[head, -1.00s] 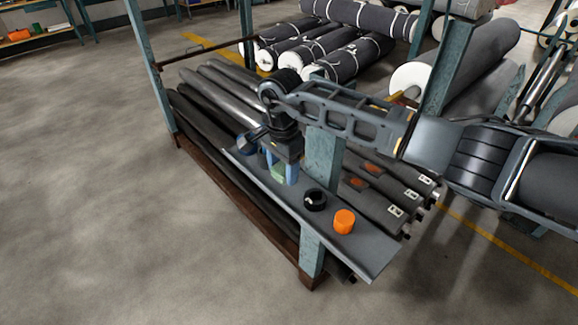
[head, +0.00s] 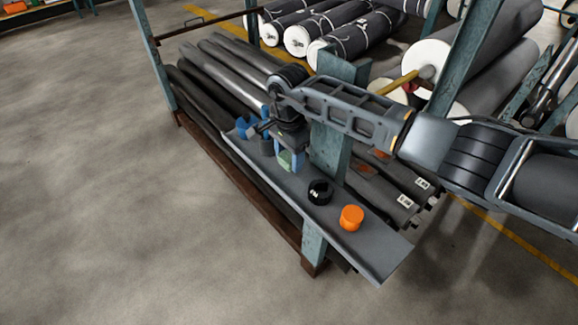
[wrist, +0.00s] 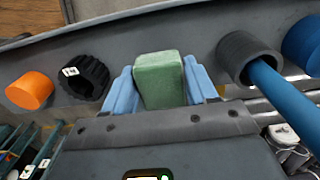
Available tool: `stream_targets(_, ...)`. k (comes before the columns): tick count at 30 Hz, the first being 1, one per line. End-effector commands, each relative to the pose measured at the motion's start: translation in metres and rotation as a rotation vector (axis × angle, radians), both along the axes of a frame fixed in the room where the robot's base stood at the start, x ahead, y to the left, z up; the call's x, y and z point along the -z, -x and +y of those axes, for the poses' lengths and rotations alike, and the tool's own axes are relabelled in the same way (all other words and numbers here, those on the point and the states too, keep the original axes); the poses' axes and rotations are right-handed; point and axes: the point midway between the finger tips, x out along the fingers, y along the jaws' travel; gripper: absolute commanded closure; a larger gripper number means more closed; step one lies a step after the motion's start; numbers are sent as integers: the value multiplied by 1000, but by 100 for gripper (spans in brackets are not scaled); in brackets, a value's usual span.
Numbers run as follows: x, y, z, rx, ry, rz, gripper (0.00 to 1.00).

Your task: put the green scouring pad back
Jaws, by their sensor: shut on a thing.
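The green scouring pad (wrist: 160,80) is a pale green block between the two blue fingers of my gripper (wrist: 162,88) in the wrist view. My gripper is shut on it. In the head view the pad (head: 285,160) shows at the tips of my gripper (head: 290,162), over the grey shelf (head: 352,243). I cannot tell whether the pad touches the shelf.
On the shelf are a black ring-shaped thing (head: 319,192) and an orange cylinder (head: 351,217). A grey cup (wrist: 246,58) with a blue handle in it stands beside the pad. A teal post (head: 331,140) rises close behind my gripper. Grey rolls (head: 215,80) lie behind the shelf.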

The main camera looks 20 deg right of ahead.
Motion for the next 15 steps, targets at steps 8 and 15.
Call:
stream_targets(8,31,0,1,0,-1,0,71)
stream_targets(15,29,0,0,0,-1,0,71)
